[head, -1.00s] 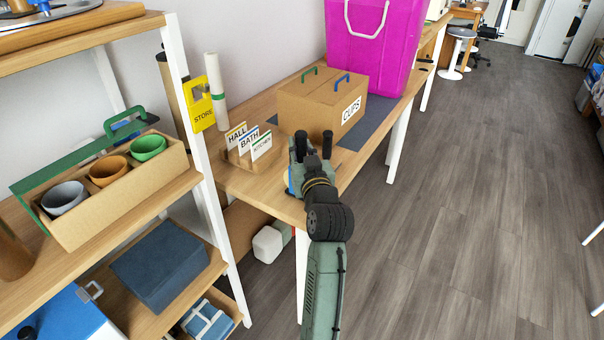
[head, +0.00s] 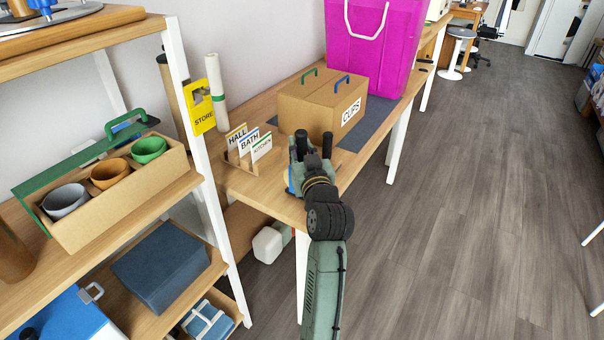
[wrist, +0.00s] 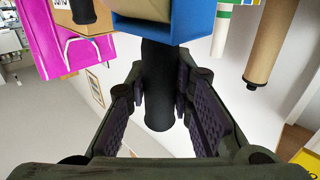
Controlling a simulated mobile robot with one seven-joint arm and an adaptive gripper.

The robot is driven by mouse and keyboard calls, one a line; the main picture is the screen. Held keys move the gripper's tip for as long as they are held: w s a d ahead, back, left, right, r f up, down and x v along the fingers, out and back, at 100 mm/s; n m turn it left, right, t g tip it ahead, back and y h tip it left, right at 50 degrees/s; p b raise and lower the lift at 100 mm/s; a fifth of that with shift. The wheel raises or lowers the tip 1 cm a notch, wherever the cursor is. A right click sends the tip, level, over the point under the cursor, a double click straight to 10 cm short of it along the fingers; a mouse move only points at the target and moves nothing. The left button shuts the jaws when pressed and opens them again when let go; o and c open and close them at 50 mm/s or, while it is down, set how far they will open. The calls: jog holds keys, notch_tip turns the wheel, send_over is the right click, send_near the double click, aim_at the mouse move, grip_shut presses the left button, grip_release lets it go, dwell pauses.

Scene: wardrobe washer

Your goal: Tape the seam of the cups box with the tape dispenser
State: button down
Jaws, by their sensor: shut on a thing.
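The cups box (head: 308,105) is a closed brown carton with a "CUPS" label, standing on the wooden bench. It has a green and a blue handle on top, and its top seam shows faintly. The box also shows in part at the top left of the wrist view (wrist: 62,17). My gripper (head: 312,160) is in front of the box's near side, above the bench's near end. In the wrist view my gripper (wrist: 160,95) is shut on the black handle of the blue tape dispenser (wrist: 165,30). In the head view the arm mostly hides the dispenser.
A magenta bag (head: 370,45) stands behind the box. A dark mat (head: 372,125) lies under the box. A card holder (head: 250,148) with HALL, BATH and KITCHEN cards stands left of my gripper. A shelf with a tray of cups (head: 120,205) is at left.

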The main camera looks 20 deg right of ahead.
aim_at(301, 132)
jog(key=shift+r+p, duration=1.7)
jog(key=shift+r, duration=1.05)
jog(key=c, duration=1.9)
grip_release()
grip_shut()
jog(key=shift+f, duration=0.1)
